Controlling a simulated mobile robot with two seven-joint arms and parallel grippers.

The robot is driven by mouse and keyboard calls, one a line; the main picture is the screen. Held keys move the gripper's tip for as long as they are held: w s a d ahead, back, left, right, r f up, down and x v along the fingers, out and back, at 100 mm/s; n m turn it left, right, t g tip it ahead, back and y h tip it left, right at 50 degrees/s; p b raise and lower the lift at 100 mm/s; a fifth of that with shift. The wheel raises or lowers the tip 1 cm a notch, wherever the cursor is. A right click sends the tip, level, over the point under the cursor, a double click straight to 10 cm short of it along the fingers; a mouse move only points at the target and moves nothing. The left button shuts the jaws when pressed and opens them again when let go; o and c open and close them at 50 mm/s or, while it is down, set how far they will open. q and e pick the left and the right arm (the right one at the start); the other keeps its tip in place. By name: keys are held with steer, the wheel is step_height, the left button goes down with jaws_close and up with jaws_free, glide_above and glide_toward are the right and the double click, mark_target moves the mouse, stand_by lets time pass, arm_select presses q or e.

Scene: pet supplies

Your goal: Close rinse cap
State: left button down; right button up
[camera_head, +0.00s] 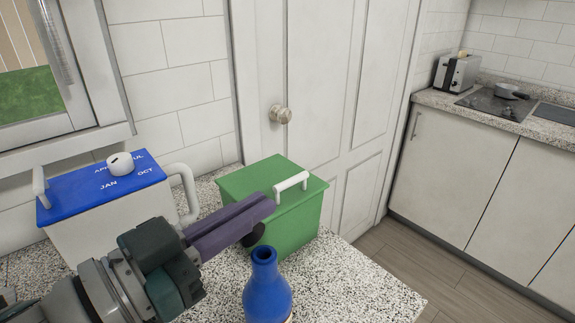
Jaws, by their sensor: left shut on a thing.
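A blue bottle (267,292) stands upright at the front of the speckled counter, and its narrow neck ends in what looks like an open, dark mouth. My left gripper (262,208) comes in from the left with purple fingers, above and slightly left of the bottle. It is shut on a small black, rounded cap (254,236), which shows under the fingertips. The cap is apart from the bottle's mouth, just above and left of it in the picture. The fingers hide part of the cap. My right gripper is not in view.
A green box (297,222) with a white handle stands behind the bottle. A white box with a blue lid (75,189), a white knob and month labels stands at the left. The counter (365,290) right of the bottle is clear up to its edge.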

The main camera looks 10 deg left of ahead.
mark_target(271, 261)
arm_select(q)
steer(key=m, duration=0.1)
steer(key=s+d+m, duration=0.1)
steer(key=m, duration=0.1)
steer(key=shift+d+f+m, duration=0.1)
steer(key=shift+d+m, duration=0.1)
steer(key=shift+m, duration=0.1)
steer(key=m, duration=0.1)
steer(key=d+m+b, duration=0.1)
steer(key=m, duration=0.1)
steer(key=f+m, duration=0.1)
steer(key=shift+s+d+m, duration=0.2)
steer(key=shift+s+m, duration=0.1)
steer(key=shift+s, duration=0.1)
steer(key=m, duration=0.1)
steer(key=f+m+b, duration=0.1)
steer(key=m, duration=0.1)
steer(key=d+m+b, duration=0.1)
steer(key=shift+s+f, duration=0.2)
steer(key=shift+s, duration=0.1)
steer(key=shift+s+d+f+m+b, duration=0.15)
steer(key=shift+f+m+b, duration=0.2)
steer(key=shift+m+b, duration=0.6)
steer(key=shift+d+f+m+b, duration=0.1)
steer(key=shift+f+m+b, duration=0.3)
steer(key=shift+m, duration=1.05)
steer(key=c, duration=1)
jaws_free()
